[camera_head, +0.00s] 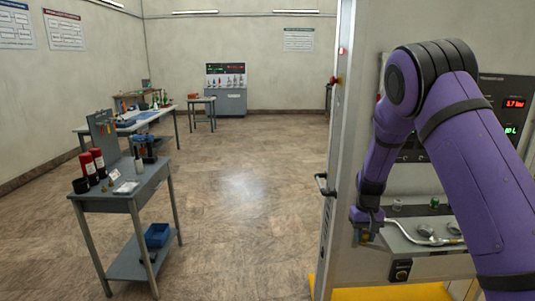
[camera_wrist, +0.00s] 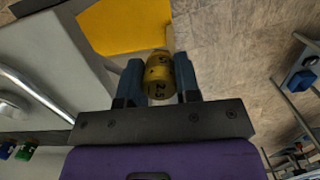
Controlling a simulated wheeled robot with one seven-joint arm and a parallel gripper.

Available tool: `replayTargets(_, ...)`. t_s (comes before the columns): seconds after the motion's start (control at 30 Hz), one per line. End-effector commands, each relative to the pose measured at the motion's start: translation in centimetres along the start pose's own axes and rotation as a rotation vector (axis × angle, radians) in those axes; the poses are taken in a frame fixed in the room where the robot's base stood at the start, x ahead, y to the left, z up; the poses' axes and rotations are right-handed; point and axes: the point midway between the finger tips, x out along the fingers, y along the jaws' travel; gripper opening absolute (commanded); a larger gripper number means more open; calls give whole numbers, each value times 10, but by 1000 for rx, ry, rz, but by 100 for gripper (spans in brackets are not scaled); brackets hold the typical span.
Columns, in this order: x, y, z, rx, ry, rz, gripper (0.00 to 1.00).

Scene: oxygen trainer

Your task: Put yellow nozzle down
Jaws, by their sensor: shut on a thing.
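The yellow nozzle (camera_wrist: 159,76) is a short yellow cylinder with dark markings, seen in the wrist view between my two fingers. My gripper (camera_wrist: 160,82) is shut on it and holds it over the side of the grey trainer bench, with floor and a yellow base below. In the head view my gripper (camera_head: 366,236) hangs at the left end of the trainer's grey shelf (camera_head: 405,245). The nozzle is too small and dark there to make out clearly.
A clear mask with a tube (camera_head: 428,234) lies on the shelf, with small green-topped parts (camera_head: 434,203) behind it. A grey workbench (camera_head: 150,180) with red cylinders (camera_head: 90,165) stands at the left. The floor between is clear.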

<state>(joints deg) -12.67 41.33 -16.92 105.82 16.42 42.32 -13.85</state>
Motion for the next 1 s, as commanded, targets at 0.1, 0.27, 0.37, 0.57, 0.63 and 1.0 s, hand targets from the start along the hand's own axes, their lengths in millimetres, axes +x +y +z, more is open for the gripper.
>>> replayTargets(0.1,7,1,4,1,-3,0,6)
replayTargets(0.27,27,2,15,3,-3,1,6)
replayTargets(0.37,40,2,22,3,-4,2,6)
replayTargets(0.57,64,1,39,3,-3,1,6)
replayTargets(0.63,70,1,43,1,-2,0,6)
replayTargets(1.0,66,0,41,15,5,-3,6)
